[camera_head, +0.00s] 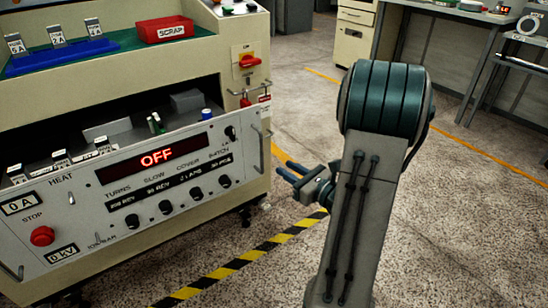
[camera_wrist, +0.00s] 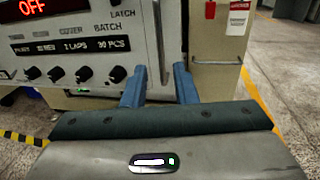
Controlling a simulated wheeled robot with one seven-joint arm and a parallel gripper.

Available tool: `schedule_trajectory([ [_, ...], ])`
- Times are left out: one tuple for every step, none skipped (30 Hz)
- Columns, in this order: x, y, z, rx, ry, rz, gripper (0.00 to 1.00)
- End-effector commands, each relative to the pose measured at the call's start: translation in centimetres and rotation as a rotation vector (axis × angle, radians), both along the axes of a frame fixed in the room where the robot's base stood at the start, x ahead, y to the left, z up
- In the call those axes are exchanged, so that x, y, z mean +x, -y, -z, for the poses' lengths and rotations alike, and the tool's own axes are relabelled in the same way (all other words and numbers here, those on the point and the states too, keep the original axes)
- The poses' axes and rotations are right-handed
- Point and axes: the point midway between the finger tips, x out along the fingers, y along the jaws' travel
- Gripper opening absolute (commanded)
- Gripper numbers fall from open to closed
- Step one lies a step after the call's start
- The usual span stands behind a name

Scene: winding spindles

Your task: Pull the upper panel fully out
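The upper panel (camera_head: 90,205) is a grey front with a red OFF display (camera_head: 156,158), knobs and a red stop button. It stands out from the cream cabinet, with an open bay holding parts behind it. Its upright metal handle (camera_head: 264,145) is at the right end. In the wrist view the panel (camera_wrist: 75,40) fills the upper left and the handle (camera_wrist: 160,40) is near the middle. My gripper (camera_head: 284,171) is open, to the right of the handle. In the wrist view its blue fingers (camera_wrist: 159,76) lie either side of the handle's lower end; contact cannot be told.
The cream cabinet (camera_head: 225,50) has a red SCRAP bin (camera_head: 175,29) and a blue tray (camera_head: 60,58) on top. A red lock with tags hangs by its right edge. Yellow-black tape (camera_head: 240,262) marks the floor. A grey bench stands at upper right; floor between is clear.

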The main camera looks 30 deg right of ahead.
Motion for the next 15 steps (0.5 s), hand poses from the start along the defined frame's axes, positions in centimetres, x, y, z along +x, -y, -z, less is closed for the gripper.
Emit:
schedule_trajectory([
  [-0.8,0.4,-0.2,0.002,-0.001,0.004,0.26],
  [-1.2,0.5,-0.1,0.002,-0.002,0.003,0.26],
  [-1.6,0.6,-0.1,0.002,-0.002,0.002,0.26],
  [-1.9,0.7,-0.1,0.002,-0.002,0.002,0.26],
  [-2.1,0.8,0.0,0.002,-0.001,0.001,0.26],
  [-2.4,0.8,0.0,0.001,0.000,0.000,0.26],
  [-2.5,0.9,0.0,0.001,0.000,0.000,0.26],
  [-2.6,0.9,0.0,0.001,0.000,0.000,0.26],
  [-2.7,0.9,0.0,0.001,0.000,0.000,0.26],
  [-2.7,0.9,0.0,0.000,0.000,0.000,0.26],
  [-2.8,0.9,0.0,0.000,0.000,0.000,0.26],
  [-2.8,0.9,0.0,0.000,0.000,-0.001,0.26],
  [-2.8,0.9,0.0,0.000,0.000,-0.001,0.26],
  [-2.7,0.9,0.0,0.000,0.000,-0.001,0.26],
  [-2.7,0.9,0.0,0.000,0.000,-0.001,0.26],
])
